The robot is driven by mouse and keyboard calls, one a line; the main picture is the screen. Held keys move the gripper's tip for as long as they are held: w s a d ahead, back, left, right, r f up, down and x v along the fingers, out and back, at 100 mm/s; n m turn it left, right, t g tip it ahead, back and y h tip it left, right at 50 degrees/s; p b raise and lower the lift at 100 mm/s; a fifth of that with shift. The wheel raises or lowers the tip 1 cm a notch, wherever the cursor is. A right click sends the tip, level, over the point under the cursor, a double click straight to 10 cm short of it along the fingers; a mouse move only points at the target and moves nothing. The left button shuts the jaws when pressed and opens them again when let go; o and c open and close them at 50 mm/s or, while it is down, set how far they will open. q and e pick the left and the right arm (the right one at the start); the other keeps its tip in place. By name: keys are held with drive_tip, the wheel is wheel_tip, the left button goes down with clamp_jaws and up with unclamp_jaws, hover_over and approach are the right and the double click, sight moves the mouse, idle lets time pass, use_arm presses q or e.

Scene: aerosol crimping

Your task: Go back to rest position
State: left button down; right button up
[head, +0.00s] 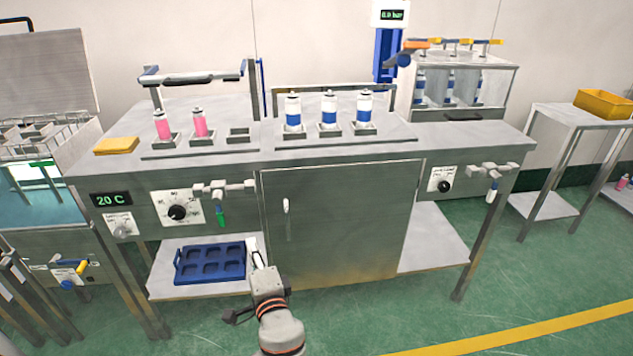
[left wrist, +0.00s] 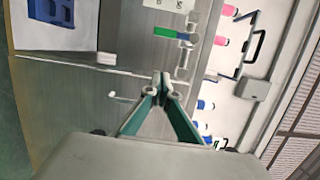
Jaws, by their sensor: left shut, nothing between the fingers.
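My left gripper (head: 256,252) is in front of the steel bench, just left of the cabinet door (head: 340,225). It is shut and empty, and its fingertips meet in the left wrist view (left wrist: 161,84). In the head view the tips appear beside the right end of a blue tray (head: 210,262) on the lower shelf; whether they touch is unclear. The tray also shows at the upper left of the left wrist view (left wrist: 51,12). My right gripper is not in either view.
Two pink cans (head: 199,124) and several white-blue cans (head: 329,110) stand in holders on the bench. A valve with a green handle (head: 221,216) and a door handle (head: 286,206) stick out from its front. The green floor (head: 400,310) at front right is clear.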

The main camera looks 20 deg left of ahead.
use_arm(q)
drive_tip(key=s+d+f+n+h+p, duration=0.1)
drive_tip(key=s+d+f+h+p, duration=0.6)
drive_tip(key=s+f+h, duration=0.15)
drive_tip(key=s+d+n+g+h+p, duration=0.1)
drive_tip(key=s+d+n+h+p, duration=0.1)
drive_tip(key=s+d, duration=0.3)
drive_tip(key=s+d+f+n+g+h+p, duration=0.1)
drive_tip(key=s+d+h+p, duration=0.2)
drive_tip(key=s, duration=1)
drive_tip(key=d+h, duration=0.2)
drive_tip(key=shift+s+d+n, duration=0.25)
drive_tip(key=shift+d+n, duration=0.15)
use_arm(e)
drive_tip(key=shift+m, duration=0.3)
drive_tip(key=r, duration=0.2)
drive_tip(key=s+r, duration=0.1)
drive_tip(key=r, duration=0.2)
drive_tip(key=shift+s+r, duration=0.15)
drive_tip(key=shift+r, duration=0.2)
